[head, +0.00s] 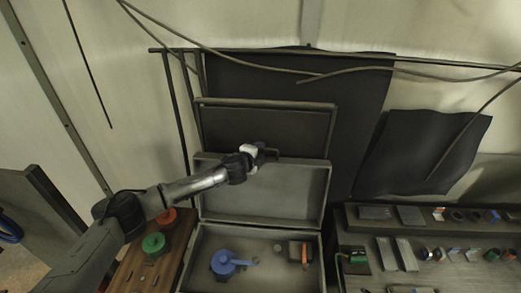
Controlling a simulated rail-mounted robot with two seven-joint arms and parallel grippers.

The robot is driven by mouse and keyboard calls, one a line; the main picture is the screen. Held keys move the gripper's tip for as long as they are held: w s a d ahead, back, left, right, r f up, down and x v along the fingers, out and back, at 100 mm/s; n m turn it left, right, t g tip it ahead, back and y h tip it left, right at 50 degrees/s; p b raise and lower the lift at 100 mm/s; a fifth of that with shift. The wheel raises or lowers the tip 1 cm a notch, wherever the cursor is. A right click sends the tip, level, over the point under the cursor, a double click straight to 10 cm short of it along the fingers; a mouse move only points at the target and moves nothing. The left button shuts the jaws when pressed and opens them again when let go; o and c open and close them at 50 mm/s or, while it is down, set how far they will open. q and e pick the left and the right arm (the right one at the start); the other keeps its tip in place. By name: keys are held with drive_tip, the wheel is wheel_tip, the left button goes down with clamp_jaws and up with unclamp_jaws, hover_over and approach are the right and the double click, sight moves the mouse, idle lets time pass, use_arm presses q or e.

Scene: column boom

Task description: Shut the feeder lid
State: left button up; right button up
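The feeder appears to be the grey open box (190,268) at the bottom middle of the head view. Its grey lid (285,190) stands raised at the back edge of the box, with its inner face showing. My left gripper (270,153) is at the lid's top edge, near the middle. I cannot tell whether it touches the lid, and its fingers are too small to show whether they are open or shut. My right gripper is not in view.
A blue round item (223,263) and an orange-brown block (300,252) lie in the box. A wooden board (130,270) with green and orange knobs is on the left. A shelf (385,245) with small parts is on the right. A dark framed panel (265,125) stands behind the lid.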

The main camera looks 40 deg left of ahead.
use_arm(q)
drive_tip(key=shift+w+f, duration=0.1)
drive_tip(key=shift+w, duration=0.35)
drive_tip(key=shift+c, duration=0.2)
clamp_jaws()
